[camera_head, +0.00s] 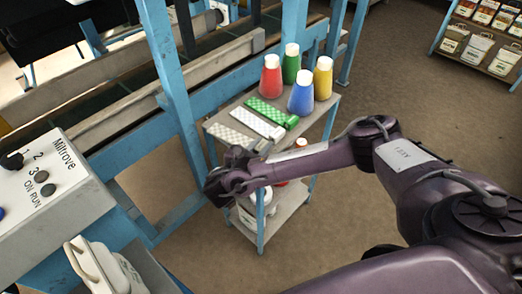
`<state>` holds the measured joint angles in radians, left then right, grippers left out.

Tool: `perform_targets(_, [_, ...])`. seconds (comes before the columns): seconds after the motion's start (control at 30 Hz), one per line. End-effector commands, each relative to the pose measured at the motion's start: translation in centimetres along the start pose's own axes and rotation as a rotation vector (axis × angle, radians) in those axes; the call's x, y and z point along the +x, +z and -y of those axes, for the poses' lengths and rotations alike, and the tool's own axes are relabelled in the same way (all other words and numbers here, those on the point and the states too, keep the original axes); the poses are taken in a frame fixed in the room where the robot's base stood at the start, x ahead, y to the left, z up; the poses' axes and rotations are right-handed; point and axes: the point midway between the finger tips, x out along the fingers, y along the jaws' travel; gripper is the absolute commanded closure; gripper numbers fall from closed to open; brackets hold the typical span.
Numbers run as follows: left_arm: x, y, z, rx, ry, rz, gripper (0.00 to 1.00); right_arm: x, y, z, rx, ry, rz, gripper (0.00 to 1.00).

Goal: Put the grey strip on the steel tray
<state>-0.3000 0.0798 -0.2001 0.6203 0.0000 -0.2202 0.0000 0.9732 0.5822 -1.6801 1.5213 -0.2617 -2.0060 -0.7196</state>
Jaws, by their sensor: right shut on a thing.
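My right gripper (238,156) is at the near edge of the stand's top shelf, and its dark jaws meet the near end of a grey chequered strip (228,136). It is shut on this strip, though the jaws are small and partly hidden by the wrist. The strip lies level at the shelf's near-left side. Beside it lie a white strip (257,123) and a green chequered strip (271,112). I cannot pick out a separate steel tray. My left gripper is not in view.
Red (271,78), green (291,65), blue (302,93) and yellow (323,79) bottles stand behind the strips on the shelf (317,114). A blue post (178,85) rises to the left. A control box (50,190) is at the far left.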

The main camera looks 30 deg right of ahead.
Motion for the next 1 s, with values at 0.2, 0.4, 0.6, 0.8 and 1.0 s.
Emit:
perform_targets(0.2, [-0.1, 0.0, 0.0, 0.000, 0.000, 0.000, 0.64, 0.0, 0.1, 0.0, -0.001, 0.000, 0.000, 0.99])
perform_targets(0.4, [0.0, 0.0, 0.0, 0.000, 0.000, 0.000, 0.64, 0.0, -0.1, 0.0, -0.001, 0.000, 0.000, 0.64])
perform_targets(0.6, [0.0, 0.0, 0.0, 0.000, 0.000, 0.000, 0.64, 0.0, -0.1, 0.0, -0.001, 0.000, 0.000, 0.55])
perform_targets(0.8, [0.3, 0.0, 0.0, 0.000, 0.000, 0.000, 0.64, 0.1, -0.2, 0.0, -0.001, 0.000, 0.001, 0.55])
perform_targets(1.0, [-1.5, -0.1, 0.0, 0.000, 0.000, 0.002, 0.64, -0.9, 0.5, -0.1, -0.004, 0.000, 0.000, 0.55])
